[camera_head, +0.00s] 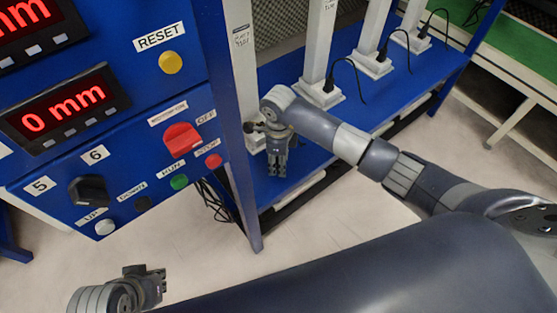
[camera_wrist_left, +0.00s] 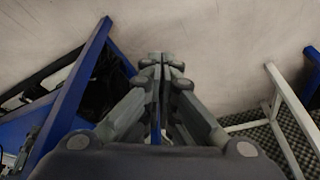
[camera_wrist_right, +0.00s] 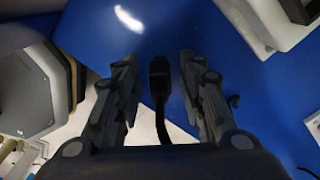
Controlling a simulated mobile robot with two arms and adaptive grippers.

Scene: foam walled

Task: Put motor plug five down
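In the right wrist view, a black plug (camera_wrist_right: 160,72) with a black cable (camera_wrist_right: 162,125) is between the two fingers of my right gripper (camera_wrist_right: 158,62). The fingers are apart, with a visible gap on each side of the plug. The blue shelf (camera_wrist_right: 190,30) is behind the plug; I cannot tell whether they touch. In the head view my right gripper (camera_head: 278,170) points down over the blue shelf (camera_head: 300,188), beside the nearest white post (camera_head: 238,60); the plug cannot be made out there. My left gripper (camera_head: 150,285) is low at the left; its fingertips meet, empty, in its wrist view (camera_wrist_left: 162,60).
A blue control panel (camera_head: 120,150) with displays, a red switch (camera_head: 181,139) and several buttons stands at the left. More white posts (camera_head: 318,45) with bases and black cables (camera_head: 352,72) line the shelf. A blue frame leg (camera_head: 240,190) stands beside my right gripper. Pale floor (camera_head: 330,220) is clear.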

